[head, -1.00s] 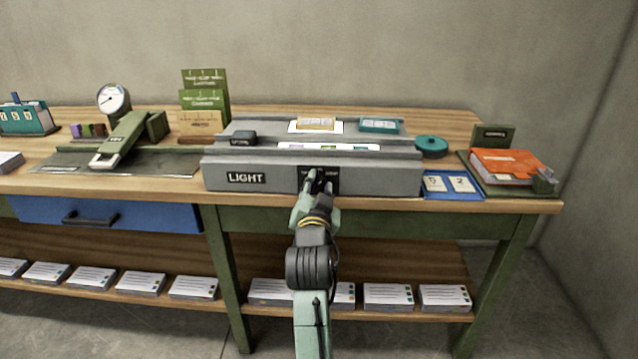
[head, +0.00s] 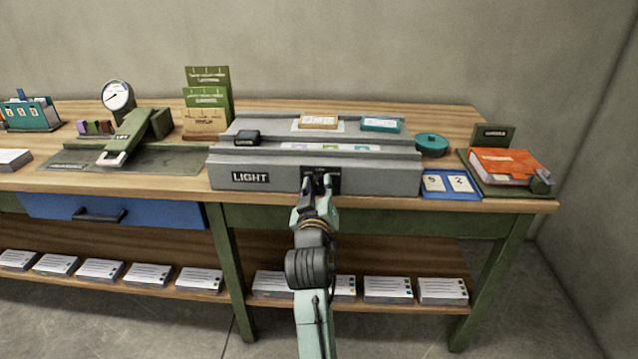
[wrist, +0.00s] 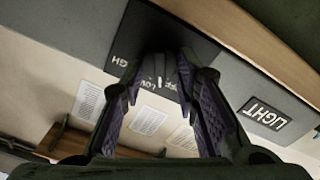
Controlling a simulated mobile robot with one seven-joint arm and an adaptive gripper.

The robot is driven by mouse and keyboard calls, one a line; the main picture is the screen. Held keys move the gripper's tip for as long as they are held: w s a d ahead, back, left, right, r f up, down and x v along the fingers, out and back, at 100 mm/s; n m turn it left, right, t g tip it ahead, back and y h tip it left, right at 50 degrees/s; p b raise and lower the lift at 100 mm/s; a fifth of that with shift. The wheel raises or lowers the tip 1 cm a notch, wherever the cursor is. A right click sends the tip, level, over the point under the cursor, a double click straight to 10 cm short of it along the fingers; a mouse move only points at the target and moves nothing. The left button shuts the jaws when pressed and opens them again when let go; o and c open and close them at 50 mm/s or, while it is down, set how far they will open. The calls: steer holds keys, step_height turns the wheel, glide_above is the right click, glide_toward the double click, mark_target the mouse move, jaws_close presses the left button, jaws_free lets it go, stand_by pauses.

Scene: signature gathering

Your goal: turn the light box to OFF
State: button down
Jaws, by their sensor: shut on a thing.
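The light box (head: 390,178) is a long grey stepped box on the wooden bench, with a LIGHT label (head: 250,177) on its front. It also shows in the wrist view (wrist: 60,40). A black switch panel (head: 334,172) is on its front face. In the wrist view the panel (wrist: 125,45) shows the letters OFF, LOW and part of HIGH. My gripper (head: 319,184) is at this panel. In the wrist view my gripper (wrist: 164,75) is shut on the dark knob, which the fingers mostly hide. A short white mark shows between the fingertips near OFF and LOW.
A blue tray (head: 432,190) and an orange book (head: 505,163) stand to the right. A green stamp press (head: 133,130) is to the left.

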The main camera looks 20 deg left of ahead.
steer(key=shift+a+n+p, duration=0.1)
steer(key=shift+n+p, duration=0.5)
steer(key=shift+n, duration=1.6)
steer(key=shift+f, duration=0.1)
steer(key=c, duration=1.3)
jaws_free()
steer(key=v, duration=1.2)
